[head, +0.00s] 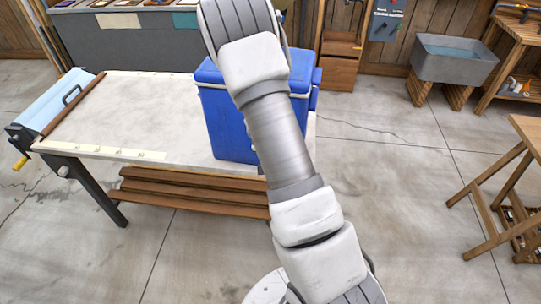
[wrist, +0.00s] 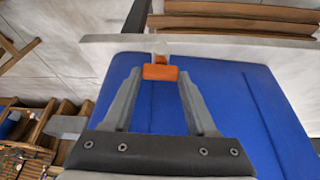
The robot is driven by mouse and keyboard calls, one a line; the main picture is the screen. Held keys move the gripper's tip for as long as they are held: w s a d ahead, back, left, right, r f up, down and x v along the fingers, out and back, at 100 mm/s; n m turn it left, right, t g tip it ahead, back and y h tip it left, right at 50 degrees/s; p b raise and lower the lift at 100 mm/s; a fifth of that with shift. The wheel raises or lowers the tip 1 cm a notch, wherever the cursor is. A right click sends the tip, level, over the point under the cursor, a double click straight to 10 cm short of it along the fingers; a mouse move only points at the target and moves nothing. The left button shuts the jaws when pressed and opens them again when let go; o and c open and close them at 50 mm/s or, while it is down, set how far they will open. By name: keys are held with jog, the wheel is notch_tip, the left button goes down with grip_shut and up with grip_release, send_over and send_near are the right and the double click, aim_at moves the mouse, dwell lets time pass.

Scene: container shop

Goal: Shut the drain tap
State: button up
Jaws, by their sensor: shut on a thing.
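The blue cooler (head: 228,125) stands on the right part of the pale table, partly hidden by my arm in the head view. In the wrist view its blue wall (wrist: 245,105) fills the middle. The drain tap has an orange handle (wrist: 160,72) with a small pale piece just above it in the picture. The handle lies crosswise in the picture. My gripper (wrist: 159,74) is shut on the orange handle, with one fingertip at each end. The head view shows neither the tap nor my gripper.
The pale worktable (head: 110,110) carries a light blue roller device (head: 55,105) at its left end. Wooden boards (head: 195,190) lie below the table. A grey basin (head: 455,60) stands at the back right, and a wooden stand (head: 510,190) at the right. Concrete floor is open between.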

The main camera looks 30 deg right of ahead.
jog(key=o, duration=1.4)
jog(key=shift+c, duration=0.2)
jog(key=shift+s+a+r, duration=0.1)
jog(key=shift+a+r, duration=0.05)
jog(key=shift+r, duration=0.4)
jog(key=p+v, duration=0.4)
jog(key=v, duration=1.2)
jog(key=shift+s, duration=0.2)
jog(key=shift+a+r, duration=0.1)
